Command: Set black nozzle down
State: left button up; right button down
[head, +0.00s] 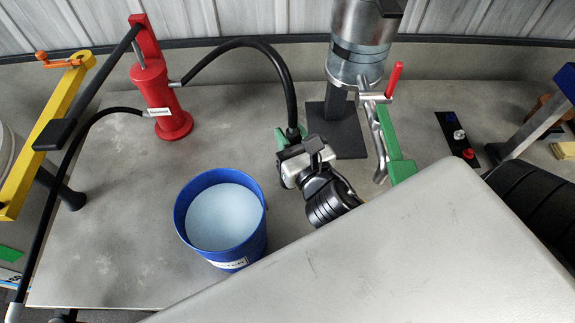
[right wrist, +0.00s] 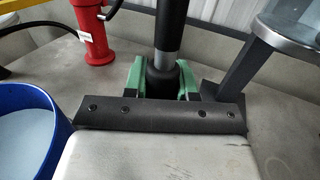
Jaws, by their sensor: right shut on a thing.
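The black nozzle (head: 293,133) is at the end of the black hose that arches over from the red pump (head: 160,95). My right gripper (head: 291,137) has green fingers and is shut on the nozzle, which points down from the hose. In the right wrist view the nozzle (right wrist: 162,80) stands upright between the green fingers (right wrist: 161,78). Its lower tip is hidden behind the dark edge of my wrist, so I cannot tell whether it touches the table. My left gripper is not in view.
A blue bucket (head: 182,222) of pale liquid stands left of my right gripper. A metal column (head: 357,65) on a black base (head: 338,135) with a red-handled valve (head: 394,79) stands to the right. The grey table (head: 110,235) is clear left of the bucket.

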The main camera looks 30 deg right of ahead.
jog(key=w+d+f+m+h+b, duration=0.1)
jog(key=w+f+b, duration=0.3)
jog(key=f+b, duration=0.5)
jog(key=shift+d+f+h, duration=0.4)
jog(key=shift+f, duration=1.5)
jog(key=shift+f+b, duration=0.1)
jog(key=shift+b, duration=0.25)
jog(key=c, duration=0.9)
grip_release()
